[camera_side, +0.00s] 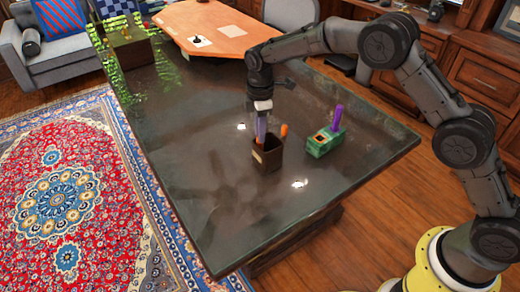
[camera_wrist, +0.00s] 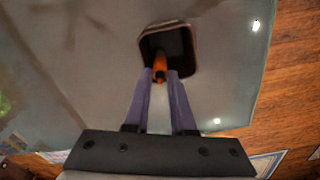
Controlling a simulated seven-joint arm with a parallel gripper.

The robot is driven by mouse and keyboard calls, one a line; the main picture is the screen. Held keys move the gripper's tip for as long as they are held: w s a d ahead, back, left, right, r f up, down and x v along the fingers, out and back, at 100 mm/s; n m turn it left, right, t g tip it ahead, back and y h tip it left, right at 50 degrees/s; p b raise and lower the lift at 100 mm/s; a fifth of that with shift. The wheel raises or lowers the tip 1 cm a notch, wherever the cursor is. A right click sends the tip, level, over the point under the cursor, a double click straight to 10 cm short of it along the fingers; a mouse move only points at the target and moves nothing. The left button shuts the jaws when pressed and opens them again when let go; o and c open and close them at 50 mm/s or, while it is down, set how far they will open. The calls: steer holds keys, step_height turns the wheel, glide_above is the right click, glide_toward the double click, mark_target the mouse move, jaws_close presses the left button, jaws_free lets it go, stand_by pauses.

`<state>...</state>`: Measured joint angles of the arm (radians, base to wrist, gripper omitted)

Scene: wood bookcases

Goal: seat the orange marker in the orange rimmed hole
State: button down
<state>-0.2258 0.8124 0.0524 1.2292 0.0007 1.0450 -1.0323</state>
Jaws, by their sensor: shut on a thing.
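The orange marker (camera_wrist: 160,64) stands in a dark brown cup (camera_side: 267,159), leaning at its rim; its orange end also shows in the side view (camera_side: 284,130). My gripper (camera_side: 261,136) points down at the cup, its purple-grey fingers at the rim. In the wrist view my fingertips (camera_wrist: 160,74) are close on both sides of the marker, shut on it. The marker's lower part is hidden inside the cup. A green block (camera_side: 326,146) stands right of the cup. Its orange-rimmed hole (camera_side: 320,138) is on top and looks empty.
A purple marker (camera_side: 337,118) stands upright in the green block, behind the orange-rimmed hole. The dark tabletop (camera_side: 215,200) is clear around the cup and block. A brown box (camera_side: 130,48) stands at the far left end of the table.

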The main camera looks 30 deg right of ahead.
steer(key=shift+r, duration=0.15)
stand_by(0.8)
step_height(320, 180, up, 17)
steer(key=s+d+f, duration=0.3)
steer(key=d+f, duration=0.5)
steer(key=d, duration=0.1)
steer(key=s+d+f, duration=0.3)
steer(key=d+f, duration=0.5)
steer(key=d, duration=0.1)
steer(key=shift+d+f, duration=0.3)
steer(key=shift+f, duration=0.25)
steer(key=c, duration=0.8)
jaws_free()
steer(key=shift+o, duration=0.2)
